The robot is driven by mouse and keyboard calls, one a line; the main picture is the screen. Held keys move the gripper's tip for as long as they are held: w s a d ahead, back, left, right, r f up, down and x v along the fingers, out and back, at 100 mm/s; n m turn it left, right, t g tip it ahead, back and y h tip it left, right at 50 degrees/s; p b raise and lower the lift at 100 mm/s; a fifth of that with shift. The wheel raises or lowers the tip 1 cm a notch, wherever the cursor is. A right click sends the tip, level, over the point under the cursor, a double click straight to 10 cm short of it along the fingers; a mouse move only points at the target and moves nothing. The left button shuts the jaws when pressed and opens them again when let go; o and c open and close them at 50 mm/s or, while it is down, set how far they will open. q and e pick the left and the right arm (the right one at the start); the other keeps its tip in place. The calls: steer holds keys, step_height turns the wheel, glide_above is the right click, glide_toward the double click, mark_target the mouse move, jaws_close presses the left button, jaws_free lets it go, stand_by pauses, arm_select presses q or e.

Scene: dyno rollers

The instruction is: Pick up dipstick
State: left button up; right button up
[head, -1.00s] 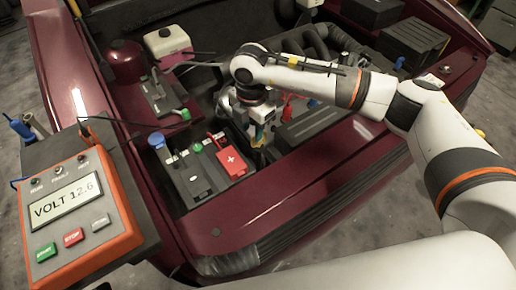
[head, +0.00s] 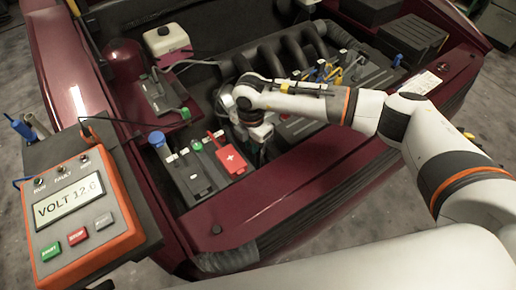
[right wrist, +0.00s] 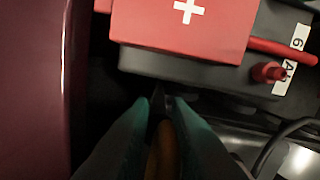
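My right gripper (head: 259,153) hangs down just right of the battery at the front of the engine bay, small and partly hidden by its wrist. In the right wrist view its two dark teal fingers (right wrist: 162,102) point ahead and sit close together. An orange-yellow thing (right wrist: 165,158), which looks like the dipstick's handle, fills the narrow gap between them. Its lower part is cut off by the frame edge, and the rod cannot be made out clearly. My left gripper is not in view.
The battery (head: 194,177) with its red plus cover (head: 231,158) is close to the gripper's left. The maroon front panel (head: 290,190) runs along the near side. Yellow and blue handled parts (head: 328,72) lie behind the arm.

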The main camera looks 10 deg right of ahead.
steer(key=shift+w, duration=0.1)
jaws_close()
steer(key=shift+r, duration=0.1)
steer(key=shift+d, duration=0.1)
steer(key=shift+w+r, duration=0.15)
steer(key=shift+r, duration=0.25)
step_height(320, 180, up, 27)
steer(key=p, duration=2)
steer(key=shift+s+r+p, duration=0.2)
steer(key=shift+s+p, duration=0.2)
